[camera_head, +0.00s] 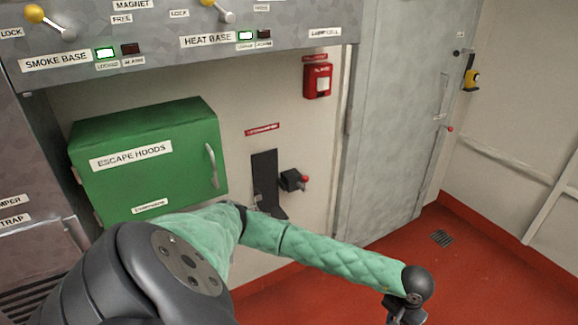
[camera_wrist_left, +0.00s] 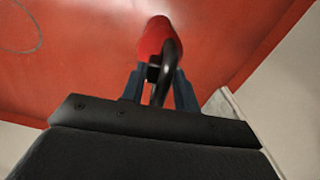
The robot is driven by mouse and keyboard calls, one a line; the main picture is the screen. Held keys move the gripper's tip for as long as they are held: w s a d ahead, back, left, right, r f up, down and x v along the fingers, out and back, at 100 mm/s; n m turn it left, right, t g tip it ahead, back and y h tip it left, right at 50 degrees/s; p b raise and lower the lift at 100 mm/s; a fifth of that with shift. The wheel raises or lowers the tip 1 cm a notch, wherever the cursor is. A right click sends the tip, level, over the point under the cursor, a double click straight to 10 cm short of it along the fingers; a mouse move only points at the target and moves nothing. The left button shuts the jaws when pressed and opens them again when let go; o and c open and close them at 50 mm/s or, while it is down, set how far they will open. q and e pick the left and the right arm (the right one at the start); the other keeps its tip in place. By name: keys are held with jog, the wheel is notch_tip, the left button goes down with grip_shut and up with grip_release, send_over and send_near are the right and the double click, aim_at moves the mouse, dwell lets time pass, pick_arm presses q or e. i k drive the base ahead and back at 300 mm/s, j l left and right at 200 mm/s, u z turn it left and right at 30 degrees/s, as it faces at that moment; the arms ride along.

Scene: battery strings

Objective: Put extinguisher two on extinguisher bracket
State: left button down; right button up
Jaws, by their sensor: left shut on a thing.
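The extinguisher (camera_wrist_left: 152,40) shows in the left wrist view as a red cylinder with a black handle or hose at its near end. My left gripper (camera_wrist_left: 160,88) is shut on it at this black part, and the red body points away from the wrist. The extinguisher bracket (camera_head: 264,172) is a black upright plate on the wall in the head view, under a small red label; it looks empty. My left arm crosses in front of its lower end. In the head view the left hand is cut off by the bottom edge, right of the bracket. My right gripper is not in view.
A grey door (camera_head: 395,120) stands to the right. The red floor (camera_head: 480,270) is clear apart from a drain grate (camera_head: 442,238).

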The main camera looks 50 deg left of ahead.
aim_at(272, 214)
jog(key=i, duration=3.05)
jog(key=i+u, duration=0.2)
jog(key=u, duration=0.15)
jog(key=i+u, duration=0.15)
jog(key=u, duration=2.35)
